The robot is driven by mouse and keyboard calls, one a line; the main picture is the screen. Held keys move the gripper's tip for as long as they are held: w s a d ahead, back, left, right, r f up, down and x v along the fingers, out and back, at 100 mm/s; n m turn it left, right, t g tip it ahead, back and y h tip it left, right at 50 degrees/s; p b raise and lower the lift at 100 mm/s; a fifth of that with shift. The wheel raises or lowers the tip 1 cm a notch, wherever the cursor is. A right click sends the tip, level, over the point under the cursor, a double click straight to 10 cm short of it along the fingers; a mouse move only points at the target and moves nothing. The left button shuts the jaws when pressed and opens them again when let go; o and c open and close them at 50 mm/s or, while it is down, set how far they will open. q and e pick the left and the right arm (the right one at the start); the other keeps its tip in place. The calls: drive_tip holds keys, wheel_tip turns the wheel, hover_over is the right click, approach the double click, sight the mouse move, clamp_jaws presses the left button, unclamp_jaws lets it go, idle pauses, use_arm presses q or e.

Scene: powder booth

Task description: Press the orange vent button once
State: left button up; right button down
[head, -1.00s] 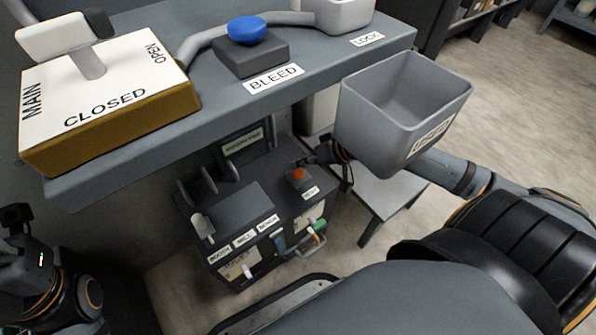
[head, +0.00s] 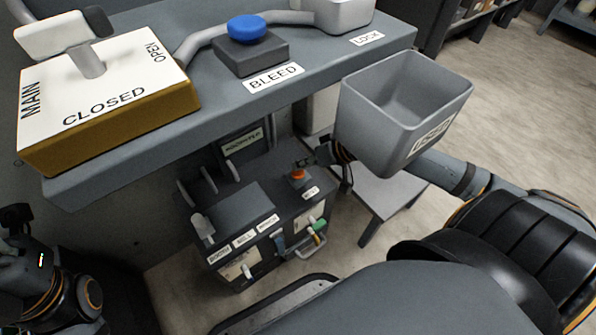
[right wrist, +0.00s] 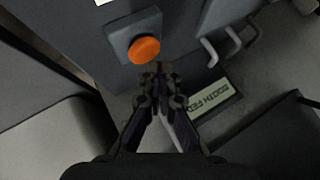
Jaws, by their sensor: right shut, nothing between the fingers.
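The orange vent button (head: 298,174) is a round cap on a square grey base, on top of a dark grey box (head: 285,203) below the shelf. In the right wrist view the button (right wrist: 145,49) is just above and left of my fingertips. My right gripper (head: 306,161) is shut and empty, with its tips (right wrist: 158,70) close beside the button; I cannot tell whether they touch it. The bin partly hides my right arm in the head view. My left gripper (head: 16,217) is at the far left, away from the box; its fingers are unclear.
A shelf overhangs the box, carrying a MAIN lever block (head: 110,105), a blue BLEED knob (head: 247,29) and a LOCK label (head: 367,38). A grey bin (head: 385,130) stands out at the right.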

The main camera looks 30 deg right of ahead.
sight(301, 173)
drive_tip(key=shift+f, duration=0.3)
drive_tip(key=shift+f+b, duration=0.4)
drive_tip(key=shift+f, duration=0.15)
idle(0.5)
drive_tip(key=shift+r, duration=0.15)
drive_tip(key=shift+r+p, duration=0.85)
drive_tip(key=shift+p, duration=0.25)
drive_tip(key=shift+r, duration=0.1)
wheel_tip(301, 173, up, 5)
drive_tip(key=p, duration=0.5)
drive_tip(key=shift+p, duration=0.4)
